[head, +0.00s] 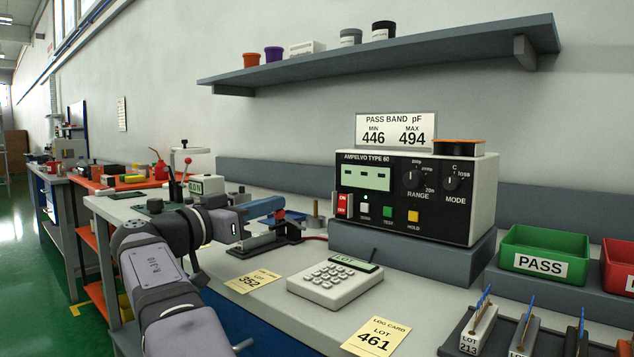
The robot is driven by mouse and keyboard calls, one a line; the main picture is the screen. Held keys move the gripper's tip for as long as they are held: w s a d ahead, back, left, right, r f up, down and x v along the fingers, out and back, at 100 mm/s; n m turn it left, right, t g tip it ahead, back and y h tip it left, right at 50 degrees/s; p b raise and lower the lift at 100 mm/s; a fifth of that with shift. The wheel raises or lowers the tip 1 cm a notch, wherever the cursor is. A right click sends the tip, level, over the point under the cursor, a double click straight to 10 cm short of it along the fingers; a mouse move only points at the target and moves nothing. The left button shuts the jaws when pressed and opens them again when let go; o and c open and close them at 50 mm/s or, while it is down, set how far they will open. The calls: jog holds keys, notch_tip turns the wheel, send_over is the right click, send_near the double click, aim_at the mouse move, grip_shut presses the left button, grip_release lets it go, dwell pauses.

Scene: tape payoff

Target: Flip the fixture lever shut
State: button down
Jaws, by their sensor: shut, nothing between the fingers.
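The test fixture (258,243), a low dark base, sits on the bench left of the meter. A small red piece (280,213) shows above it, perhaps the lever's tip; the lever's angle cannot be made out. My arm comes in from the lower left, and its wrist ends left of the fixture. My wrist hides part of the fixture's left side.
The capacitance meter (415,195) stands on a grey riser to the right. A calculator (335,279), the lot 352 card (253,281) and the lot 461 card (376,337) lie in front. A green PASS bin (545,238) is far right.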

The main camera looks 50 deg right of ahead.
jog(key=shift+w+f, duration=0.1)
jog(key=shift+f, duration=0.25)
notch_tip(320, 180, up, 5)
jog(key=p, duration=0.4)
jog(key=a+f+b, duration=0.1)
jog(key=a+f, duration=0.1)
jog(key=a, duration=0.7)
jog(key=shift+a, duration=0.1)
